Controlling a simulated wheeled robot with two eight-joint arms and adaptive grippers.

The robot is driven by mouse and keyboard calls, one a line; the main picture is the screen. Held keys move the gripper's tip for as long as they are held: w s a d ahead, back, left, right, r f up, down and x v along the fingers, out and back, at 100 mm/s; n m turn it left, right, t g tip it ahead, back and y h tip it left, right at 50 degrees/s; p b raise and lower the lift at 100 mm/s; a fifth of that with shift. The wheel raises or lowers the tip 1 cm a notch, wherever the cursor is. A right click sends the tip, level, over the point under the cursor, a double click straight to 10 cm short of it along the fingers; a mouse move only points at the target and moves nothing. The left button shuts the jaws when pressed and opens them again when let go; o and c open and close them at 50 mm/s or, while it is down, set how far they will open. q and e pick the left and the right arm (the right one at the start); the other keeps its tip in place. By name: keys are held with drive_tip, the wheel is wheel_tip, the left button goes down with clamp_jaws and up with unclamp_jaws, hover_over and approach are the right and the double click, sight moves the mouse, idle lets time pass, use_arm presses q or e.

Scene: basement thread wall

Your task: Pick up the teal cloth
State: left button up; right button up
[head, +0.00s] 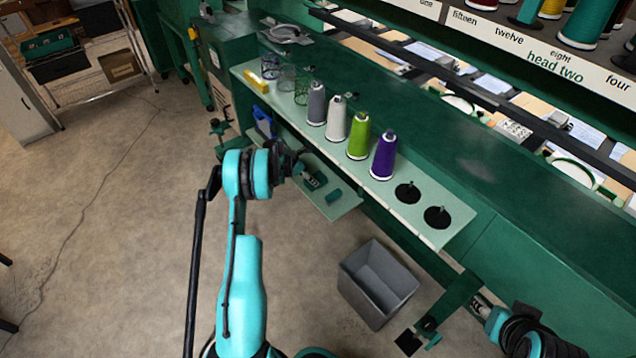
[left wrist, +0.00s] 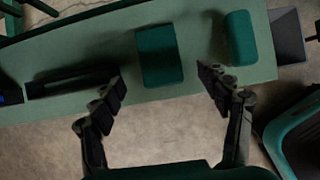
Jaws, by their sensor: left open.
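Two dark teal, soft-edged pieces lie on a low pale-green shelf (left wrist: 200,82). In the left wrist view, a flat squarish one, seemingly the teal cloth (left wrist: 159,55), lies beyond the gap between my left fingertips. A thicker block (left wrist: 241,38) lies to its right near the shelf end; it also shows in the head view (head: 333,197). My left gripper (left wrist: 162,85) is open and empty, its fingers apart on either side of the squarish piece, not seen touching it. In the head view my left gripper (head: 293,162) is over the shelf and partly hides that area.
A dark slotted holder (left wrist: 72,80) and a blue bin (head: 263,122) are left along the shelf. Above it, a ledge (head: 403,211) carries thread cones, including a purple one (head: 384,156). A grey bin (head: 377,283) stands on the floor below. Floor at left is open.

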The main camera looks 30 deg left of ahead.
use_arm(q)
drive_tip(key=b+x, duration=0.1)
drive_tip(key=x, duration=0.1)
drive_tip(key=b+x, duration=0.1)
drive_tip(key=x, duration=0.2)
drive_tip(key=shift+w+d, duration=0.2)
drive_tip(key=shift+w, duration=0.25)
drive_tip(key=shift+r, duration=0.1)
drive_tip(key=c, duration=1.1)
